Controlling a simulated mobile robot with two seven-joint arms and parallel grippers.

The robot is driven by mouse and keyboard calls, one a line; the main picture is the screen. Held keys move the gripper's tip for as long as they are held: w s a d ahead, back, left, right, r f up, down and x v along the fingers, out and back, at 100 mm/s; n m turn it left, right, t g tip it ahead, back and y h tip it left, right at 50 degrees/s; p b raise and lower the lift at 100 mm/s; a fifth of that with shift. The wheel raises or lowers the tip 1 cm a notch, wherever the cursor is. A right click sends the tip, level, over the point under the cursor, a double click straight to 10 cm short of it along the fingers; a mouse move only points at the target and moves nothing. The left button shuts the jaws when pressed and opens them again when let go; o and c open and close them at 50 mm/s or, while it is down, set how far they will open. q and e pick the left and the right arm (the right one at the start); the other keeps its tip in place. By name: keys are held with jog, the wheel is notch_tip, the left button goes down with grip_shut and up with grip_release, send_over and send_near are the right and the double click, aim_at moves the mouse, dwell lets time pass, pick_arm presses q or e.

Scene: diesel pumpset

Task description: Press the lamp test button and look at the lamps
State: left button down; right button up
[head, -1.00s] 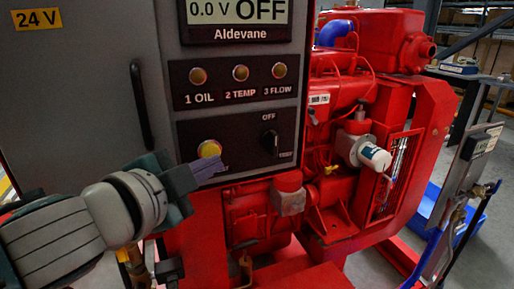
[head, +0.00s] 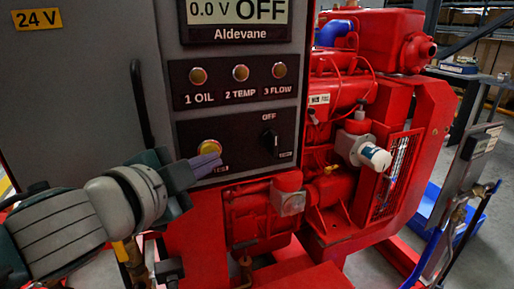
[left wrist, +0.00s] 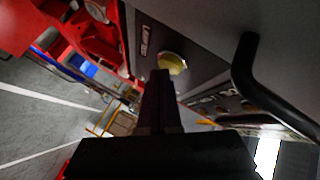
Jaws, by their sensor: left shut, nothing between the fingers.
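The yellow lamp test button (head: 209,147) is on the dark lower panel of the grey cabinet. It also shows in the left wrist view (left wrist: 173,62), just beyond my fingertips. My left gripper (head: 208,163) is shut and empty, its tips overlapping the button's lower edge in the head view. I cannot tell whether they touch it. Above are three dull amber lamps: 1 OIL (head: 198,76), 2 TEMP (head: 240,72) and 3 FLOW (head: 279,70). None looks clearly lit. The label under the button is partly hidden by my fingers. My right gripper is out of view.
A black rotary switch (head: 270,141) is right of the button. The display (head: 237,12) reads 0.0 V OFF. A black door handle (head: 141,103) stands out left of the panel. The red pumpset (head: 345,200) fills the right, with a white filter (head: 375,157).

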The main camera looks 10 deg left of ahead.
pick_arm(q)
jog(key=shift+w+a, duration=0.1)
dwell(0.5)
jog(key=shift+s+d, duration=0.5)
jog(key=shift+s, duration=0.2)
jog(key=shift+s+d+p, duration=0.3)
jog(key=shift+s+d, duration=0.4)
jog(key=shift+s, duration=0.35)
jog(key=shift+s+d+p, duration=0.3)
jog(key=shift+s+d, duration=0.4)
jog(key=shift+s, duration=0.3)
